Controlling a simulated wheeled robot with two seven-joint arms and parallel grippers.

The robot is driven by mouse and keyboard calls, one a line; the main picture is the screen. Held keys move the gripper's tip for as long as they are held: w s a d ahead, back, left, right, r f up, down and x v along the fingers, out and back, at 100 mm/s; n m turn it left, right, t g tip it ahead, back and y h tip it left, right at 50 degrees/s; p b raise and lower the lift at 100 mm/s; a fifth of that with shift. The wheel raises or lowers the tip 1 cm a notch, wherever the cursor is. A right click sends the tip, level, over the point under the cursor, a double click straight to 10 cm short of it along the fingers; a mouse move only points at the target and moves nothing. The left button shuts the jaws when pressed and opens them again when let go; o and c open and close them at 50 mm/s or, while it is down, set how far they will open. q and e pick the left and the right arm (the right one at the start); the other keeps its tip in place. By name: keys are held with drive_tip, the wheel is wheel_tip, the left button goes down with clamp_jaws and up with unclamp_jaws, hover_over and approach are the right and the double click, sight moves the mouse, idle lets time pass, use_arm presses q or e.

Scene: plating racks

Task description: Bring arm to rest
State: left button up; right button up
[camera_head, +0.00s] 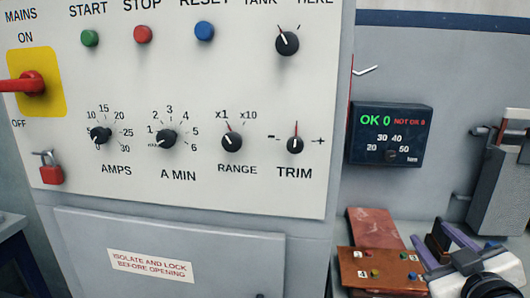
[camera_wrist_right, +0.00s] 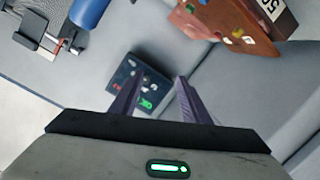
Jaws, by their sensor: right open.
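My right gripper (camera_head: 434,230) is at the lower right of the head view, beside a brown board with coloured pieces. Its two purple fingers stand apart with nothing between them. In the right wrist view the same gripper (camera_wrist_right: 160,78) is open, its fingers pointing toward a dark blue box with small coloured marks (camera_wrist_right: 150,82). The box lies beyond the fingers; whether they touch it I cannot tell. My left gripper does not show.
A large grey control panel (camera_head: 230,190) with knobs and buttons fills the left and middle. A dark display box (camera_head: 390,133) is on the wall at right. The brown board (camera_head: 358,268) lies below it, close to the right gripper. A red padlock (camera_head: 51,174) hangs at left.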

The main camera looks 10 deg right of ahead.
drive_tip(key=s+a+f+g+y, duration=0.1)
drive_tip(key=s+a+f+g, duration=0.25)
drive_tip(key=f, duration=0.45)
drive_tip(key=s+a+f+g+y, duration=0.1)
drive_tip(key=s+a+f+g, duration=0.2)
drive_tip(key=f, duration=0.4)
drive_tip(key=s+a+f+g+y, duration=0.1)
drive_tip(key=s+a+f+g, duration=0.25)
drive_tip(key=s+f, duration=0.4)
drive_tip(key=s+a+f+g+y, duration=0.15)
drive_tip(key=s+a+f, duration=0.35)
drive_tip(key=s, duration=0.6)
drive_tip(key=w+a+f+t, duration=0.1)
drive_tip(key=a+f+t, duration=0.1)
drive_tip(key=f, duration=0.4)
drive_tip(key=w+a+f+t+y, duration=0.1)
drive_tip(key=w+a+f+t, duration=0.1)
drive_tip(key=f, duration=0.5)
drive_tip(key=shift+w+a+m, duration=0.3)
drive_tip(key=shift+a+m, duration=0.1)
drive_tip(key=shift+a, duration=0.3)
drive_tip(key=shift+t+y, duration=0.25)
